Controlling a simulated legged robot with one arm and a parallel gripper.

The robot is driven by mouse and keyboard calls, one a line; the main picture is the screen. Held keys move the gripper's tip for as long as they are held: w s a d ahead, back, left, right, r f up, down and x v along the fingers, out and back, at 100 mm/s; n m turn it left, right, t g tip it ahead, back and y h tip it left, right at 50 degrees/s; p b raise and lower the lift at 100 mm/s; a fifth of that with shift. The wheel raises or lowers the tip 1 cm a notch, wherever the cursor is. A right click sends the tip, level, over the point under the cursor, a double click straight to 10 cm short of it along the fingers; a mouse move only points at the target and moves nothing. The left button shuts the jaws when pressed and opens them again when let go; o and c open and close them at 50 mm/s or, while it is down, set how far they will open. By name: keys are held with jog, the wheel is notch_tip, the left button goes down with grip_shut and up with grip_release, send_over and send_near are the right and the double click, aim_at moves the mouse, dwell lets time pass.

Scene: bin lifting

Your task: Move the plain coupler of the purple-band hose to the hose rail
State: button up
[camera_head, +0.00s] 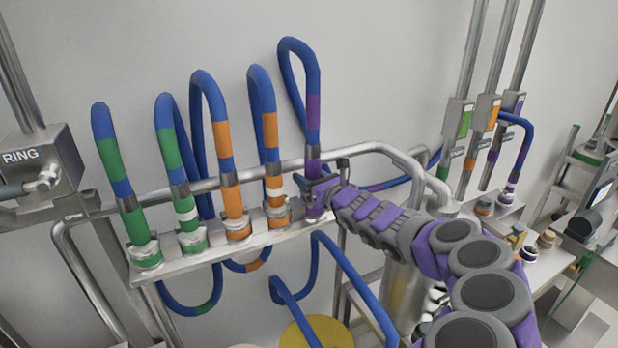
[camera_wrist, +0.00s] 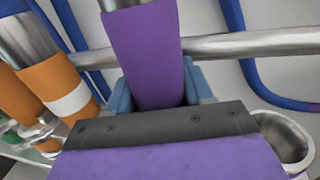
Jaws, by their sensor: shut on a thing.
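The plain coupler of the purple-band hose (camera_head: 313,165) is solid purple with no white ring. It stands roughly upright at the right end of the hose rail (camera_head: 165,272), beside the orange coupler with a white ring (camera_head: 276,195). My gripper (camera_head: 317,192) reaches in from the right and is shut on this coupler. In the wrist view, the purple coupler (camera_wrist: 145,50) stands between the bluish fingers. Its lower end is hidden behind my gripper, so I cannot tell whether it is seated. An empty metal holder ring (camera_wrist: 284,140) shows just right of it.
Green couplers (camera_head: 135,225) and another orange coupler (camera_head: 232,200) stand along the rail to the left. A metal pipe (camera_head: 370,150) runs behind. At the right, a purple coupler with a white ring (camera_head: 508,190) stands at another fitting. Blue hose loops hang below the rail.

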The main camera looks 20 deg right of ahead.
jog(key=shift+d+f+b, duration=0.1)
jog(key=shift+f+b, duration=0.75)
jog(key=shift+f, duration=0.3)
dwell(1.2)
jog(key=o, duration=1.4)
jog(key=shift+c, duration=0.2)
jog(key=b+v, duration=0.1)
jog(key=v, duration=1.6)
jog(key=shift+s+f, duration=0.1)
jog(key=shift+s, duration=0.05)
